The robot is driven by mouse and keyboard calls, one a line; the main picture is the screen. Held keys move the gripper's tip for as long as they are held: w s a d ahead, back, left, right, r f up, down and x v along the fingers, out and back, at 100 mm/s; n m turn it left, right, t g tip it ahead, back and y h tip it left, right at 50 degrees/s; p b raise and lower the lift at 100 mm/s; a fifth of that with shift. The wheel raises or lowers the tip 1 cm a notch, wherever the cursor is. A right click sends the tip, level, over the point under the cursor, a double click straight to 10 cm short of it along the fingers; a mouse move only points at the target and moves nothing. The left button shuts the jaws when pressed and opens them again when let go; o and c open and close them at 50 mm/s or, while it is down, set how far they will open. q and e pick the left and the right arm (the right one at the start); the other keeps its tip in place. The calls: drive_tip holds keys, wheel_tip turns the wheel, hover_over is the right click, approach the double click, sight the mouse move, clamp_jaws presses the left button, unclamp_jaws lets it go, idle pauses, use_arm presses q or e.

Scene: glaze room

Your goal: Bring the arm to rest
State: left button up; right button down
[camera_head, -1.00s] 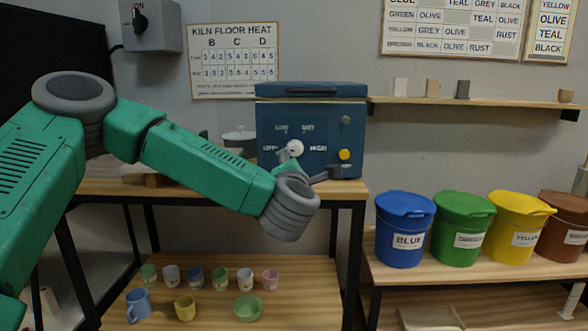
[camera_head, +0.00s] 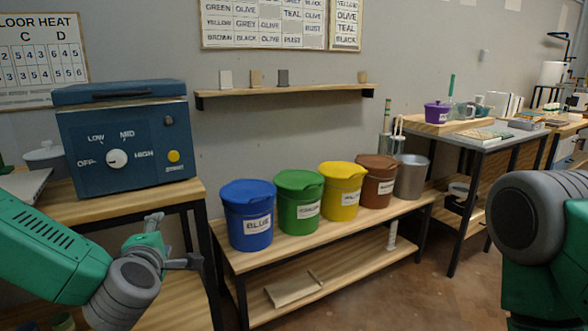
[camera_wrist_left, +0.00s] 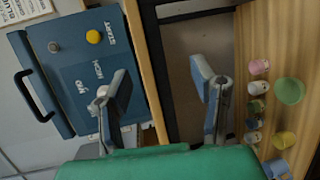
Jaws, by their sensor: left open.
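My left gripper (camera_head: 176,243) is in the lower left of the head view, in front of and below the right side of the blue kiln (camera_head: 124,140). Its fingers are apart with nothing between them. In the left wrist view the open fingers of the left gripper (camera_wrist_left: 160,90) show, with the kiln (camera_wrist_left: 75,75) on the left. The kiln's white dial (camera_head: 117,158) and yellow button (camera_head: 173,156) are clear of the gripper. Part of my right arm is at the right edge of the head view; its gripper is out of frame.
Blue (camera_head: 247,214), green (camera_head: 298,201), yellow (camera_head: 341,191) and brown (camera_head: 376,180) lidded buckets stand on a bench right of the gripper. Several small cups and a green bowl (camera_wrist_left: 290,91) are on the lower shelf. A wall shelf (camera_head: 290,90) holds small tiles.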

use_arm(q)
drive_tip(key=s+d+f+m+g+h+p, duration=0.2)
drive_tip(key=s+d+f+m+g+h, duration=0.15)
drive_tip(key=s+f+m, duration=0.55)
drive_tip(key=s+d+f+m+g+h+p, duration=0.2)
drive_tip(key=s+d+f+m+g, duration=0.15)
drive_tip(key=s+f, duration=0.55)
drive_tip(key=s+a+f+m+g, duration=0.2)
drive_tip(key=s+m, duration=0.1)
drive_tip(key=s, duration=0.3)
drive_tip(key=s+a+f+m+g+y+p, duration=0.1)
drive_tip(key=s+a+f+m+g, duration=0.1)
drive_tip(key=s, duration=0.4)
drive_tip(key=s+a+f+m+g+p, duration=0.1)
drive_tip(key=s+a+f+m+g, duration=0.1)
drive_tip(key=s, duration=0.5)
drive_tip(key=f+m+g, duration=0.1)
drive_tip(key=m, duration=0.1)
drive_tip(key=shift+a+m+g+y, duration=0.25)
drive_tip(key=shift+m+g+y, duration=0.05)
drive_tip(key=shift+m+y, duration=0.05)
